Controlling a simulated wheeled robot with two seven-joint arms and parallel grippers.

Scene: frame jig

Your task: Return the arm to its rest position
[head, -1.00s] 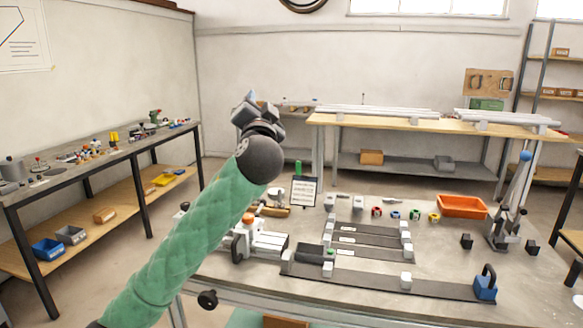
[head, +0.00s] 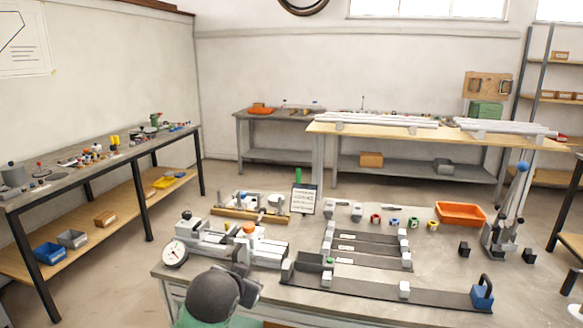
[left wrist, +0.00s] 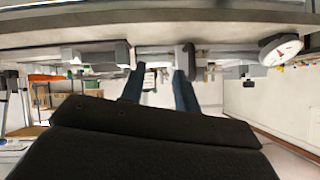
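My left arm's dark wrist joint and green sleeve show at the bottom of the head view, in front of the near edge of the bench (head: 330,298). My left gripper (head: 245,284) is mostly hidden behind that joint. In the left wrist view, which is upside down, the two blue-grey fingers of the left gripper (left wrist: 158,92) stand apart with nothing between them. My right arm and gripper are in no view.
On the bench are a clamp fixture (head: 235,245) with a dial gauge (head: 174,253), a frame jig of dark bars (head: 370,245), a blue padlock-shaped block (head: 483,295), an orange bin (head: 461,214) and a lever press (head: 505,225). A side bench (head: 60,180) stands left.

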